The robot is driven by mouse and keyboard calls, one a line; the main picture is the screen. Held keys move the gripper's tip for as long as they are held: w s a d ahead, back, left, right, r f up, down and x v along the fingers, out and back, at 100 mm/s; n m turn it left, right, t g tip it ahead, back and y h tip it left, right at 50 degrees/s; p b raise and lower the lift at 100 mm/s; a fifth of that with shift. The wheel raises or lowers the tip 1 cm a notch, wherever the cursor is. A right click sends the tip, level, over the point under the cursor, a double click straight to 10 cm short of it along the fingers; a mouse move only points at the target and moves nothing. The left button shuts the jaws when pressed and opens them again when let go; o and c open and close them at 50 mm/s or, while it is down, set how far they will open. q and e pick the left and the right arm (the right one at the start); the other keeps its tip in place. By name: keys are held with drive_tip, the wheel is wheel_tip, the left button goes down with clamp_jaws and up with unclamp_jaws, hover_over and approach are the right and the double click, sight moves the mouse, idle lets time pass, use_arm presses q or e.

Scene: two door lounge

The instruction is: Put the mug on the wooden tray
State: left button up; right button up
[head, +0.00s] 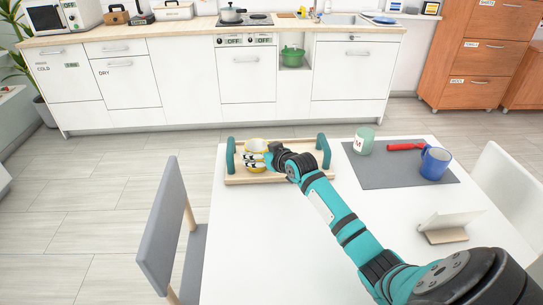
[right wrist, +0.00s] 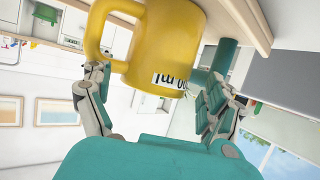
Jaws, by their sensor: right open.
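A yellow mug (head: 255,145) is at the left part of the wooden tray (head: 243,180), which has teal handles at both ends. The mug appears to stand on the tray, though its base is hidden in the head view. My right gripper (head: 257,162) is at the near side of the mug. In the right wrist view, the mug (right wrist: 172,40) fills the top, with its handle on the left and a small label. The fingers of my right gripper (right wrist: 157,92) are apart, one on each side of the mug. Contact cannot be told. My left gripper is out of view.
Right of the tray, a grey mat (head: 385,177) holds a green labelled cup (head: 364,141), a red-handled item (head: 405,147) and a blue mug (head: 433,164). A small stand (head: 446,227) is at the table's right. A grey chair (head: 170,225) stands at the left. The table's near left is clear.

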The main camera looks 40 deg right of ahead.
drive_tip(key=v, duration=1)
drive_tip(key=shift+s+r+p, duration=0.15)
drive_tip(key=shift+r+p, duration=0.05)
drive_tip(key=shift+p, duration=0.1)
